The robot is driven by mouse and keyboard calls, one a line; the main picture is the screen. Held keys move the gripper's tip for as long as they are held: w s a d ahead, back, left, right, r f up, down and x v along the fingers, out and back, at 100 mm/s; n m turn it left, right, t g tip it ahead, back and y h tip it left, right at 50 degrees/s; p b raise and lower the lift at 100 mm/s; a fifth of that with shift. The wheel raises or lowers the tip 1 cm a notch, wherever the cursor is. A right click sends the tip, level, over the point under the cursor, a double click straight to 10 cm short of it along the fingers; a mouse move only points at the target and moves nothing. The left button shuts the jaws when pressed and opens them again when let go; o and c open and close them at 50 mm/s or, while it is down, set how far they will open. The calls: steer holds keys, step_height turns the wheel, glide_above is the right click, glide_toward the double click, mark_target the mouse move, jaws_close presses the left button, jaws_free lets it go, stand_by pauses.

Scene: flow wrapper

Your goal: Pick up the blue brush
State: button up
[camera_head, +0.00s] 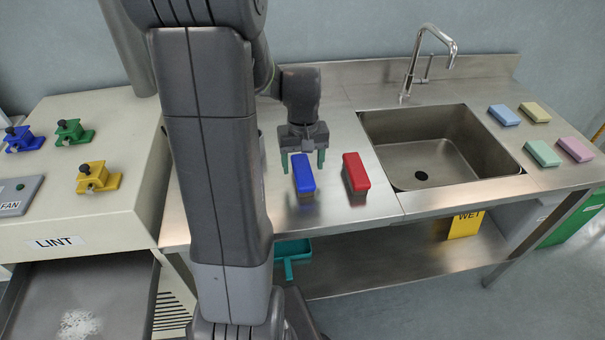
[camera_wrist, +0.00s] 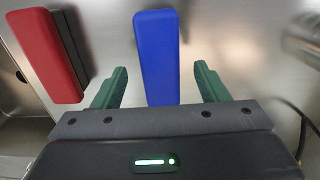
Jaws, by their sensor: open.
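The blue brush (camera_head: 304,173) lies on the steel counter, to the left of the red brush (camera_head: 355,172). In the wrist view the blue brush (camera_wrist: 158,58) lies lengthwise between the two green fingers, with a clear gap on each side. My gripper (camera_head: 303,163) is open and over the back end of the blue brush, with one finger on each side. I cannot tell how high the fingertips are above the counter. The fingers also show in the wrist view (camera_wrist: 160,84). The brush's bristle side is mostly hidden beneath its blue back.
The red brush (camera_wrist: 47,55) is beside the left finger in the wrist view. A sink (camera_head: 425,150) with a tap (camera_head: 412,70) is to the right. Several sponges (camera_head: 542,153) lie beyond it. A machine top with coloured clamps (camera_head: 97,177) stands left. The counter's front strip is clear.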

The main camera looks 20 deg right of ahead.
mark_target(303, 169)
steer(key=shift+w+f, duration=0.2)
steer(key=shift+f, duration=1.05)
steer(key=shift+s+f, duration=0.1)
steer(key=shift+f, duration=0.4)
steer(key=c, duration=1.1)
step_height(303, 169, up, 10)
steer(key=shift+r, duration=0.1)
steer(key=shift+o, duration=1)
steer(key=shift+c, duration=0.4)
